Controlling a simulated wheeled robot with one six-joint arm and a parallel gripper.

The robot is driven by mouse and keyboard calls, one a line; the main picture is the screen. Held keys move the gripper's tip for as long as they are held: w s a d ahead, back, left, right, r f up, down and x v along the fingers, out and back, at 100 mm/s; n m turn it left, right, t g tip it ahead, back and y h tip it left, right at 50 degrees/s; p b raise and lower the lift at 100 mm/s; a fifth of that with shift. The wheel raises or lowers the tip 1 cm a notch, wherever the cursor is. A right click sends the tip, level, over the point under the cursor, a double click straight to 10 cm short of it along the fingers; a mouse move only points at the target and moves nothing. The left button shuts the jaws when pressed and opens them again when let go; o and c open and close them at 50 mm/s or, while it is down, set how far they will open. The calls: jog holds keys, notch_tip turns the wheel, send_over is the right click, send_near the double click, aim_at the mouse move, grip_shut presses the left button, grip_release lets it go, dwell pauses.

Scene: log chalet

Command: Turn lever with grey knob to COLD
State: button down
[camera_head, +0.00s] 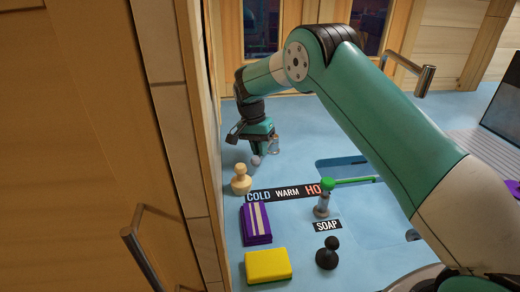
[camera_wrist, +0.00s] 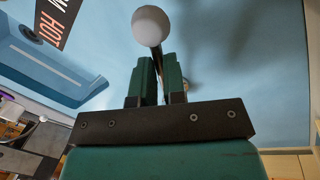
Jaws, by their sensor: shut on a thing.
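The lever's grey knob (camera_head: 256,161) shows just below my gripper (camera_head: 257,146) in the head view, behind the COLD end of the label strip (camera_head: 286,191). In the wrist view the pale round knob (camera_wrist: 151,25) sticks out past the fingertips of my gripper (camera_wrist: 158,75). The lever's thin stem (camera_wrist: 156,58) runs down between the two green fingers, which are shut on it. The HOT end of the label (camera_wrist: 58,22) is at the upper left there. The lever's base is hidden by my gripper.
A wooden pawn-shaped piece (camera_head: 241,181) stands close in front of the knob. A wooden door (camera_head: 80,140) with a handle (camera_head: 148,250) bounds the left.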

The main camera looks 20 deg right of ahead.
jog(key=shift+r, duration=0.1)
jog(key=c, duration=1.2)
grip_release()
jog(key=r, duration=0.5)
jog(key=w+a+r, duration=0.1)
jog(key=r, duration=0.1)
jog(key=shift+r+b, duration=0.15)
jog(key=shift+b, duration=0.2)
